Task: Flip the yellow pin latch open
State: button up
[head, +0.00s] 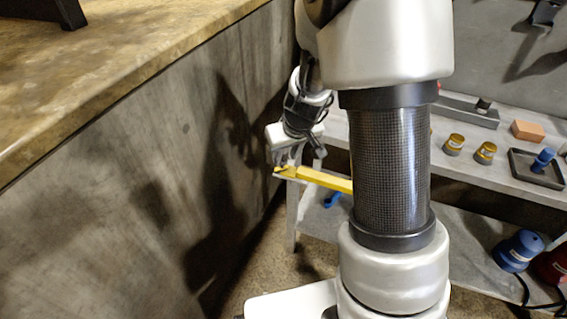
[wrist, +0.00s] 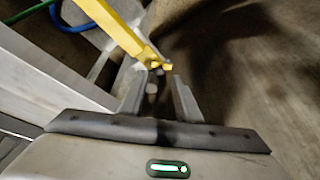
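The yellow pin latch (head: 322,179) shows in the head view as a yellow bar beside the grey bench, with its right part hidden behind my arm. In the wrist view the latch (wrist: 122,32) slants in from the top left, and its small angled end lies just beyond my fingertips. My gripper (wrist: 158,88) is open, with its two fingers apart and no object clearly held between them. In the head view my gripper (head: 287,160) is at the left end of the latch. Whether a finger touches the latch cannot be told.
A tall grey wall (head: 130,180) with a worn top stands close on the left. A grey bench (head: 470,160) on the right holds small jars (head: 485,152), an orange block (head: 527,130) and a dark tray (head: 536,170). A blue container (head: 517,250) stands on the lower shelf.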

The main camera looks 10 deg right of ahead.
aim_at(283, 163)
jog(key=shift+b+x, duration=0.35)
jog(key=shift+x, duration=1.35)
grip_shut()
jog(key=m+p, duration=0.1)
jog(key=p, duration=0.1)
jog(key=r+m+p, duration=0.1)
jog(key=p, duration=0.1)
jog(key=shift+s+a+h, duration=0.25)
jog(key=shift+h, duration=0.05)
jog(key=m+p, duration=0.1)
jog(key=p, duration=0.1)
jog(key=shift+f+m+h+p, duration=0.15)
jog(key=shift+m+h+p, duration=0.15)
jog(key=shift+m+h, duration=0.1)
jog(key=shift+s+f+m+p, duration=0.1)
jog(key=shift+f+m+p, duration=0.2)
jog(key=shift+f+m, duration=0.1)
grip_release()
